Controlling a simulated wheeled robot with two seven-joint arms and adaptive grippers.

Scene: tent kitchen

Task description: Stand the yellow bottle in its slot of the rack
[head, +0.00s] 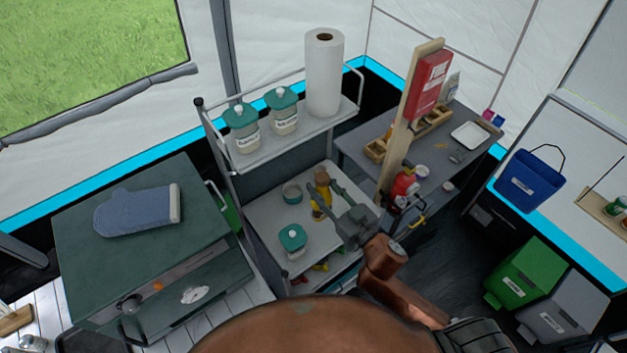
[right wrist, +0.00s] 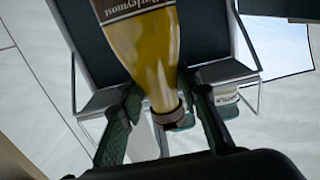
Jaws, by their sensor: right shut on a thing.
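The yellow bottle (head: 319,211) is in my right gripper (head: 328,197), in front of the cart's lower shelf in the head view. In the right wrist view the bottle (right wrist: 155,55) has a brown label, and its neck and dark cap lie between the fingers of the right gripper (right wrist: 165,118). I cannot tell whether the bottle touches the shelf. A wooden rack (head: 376,151) with compartments stands on the grey table at the back right, partly hidden by a wooden post. Its slots are too small to make out. My left gripper is not in view.
The cart's upper shelf (head: 300,132) holds two teal-lidded jars and a paper roll (head: 324,75). A teal-lidded jar (head: 292,239) and a small bowl (head: 291,193) are on the lower shelf. A post with a red box (head: 428,85) and an extinguisher (head: 403,188) stand before the table.

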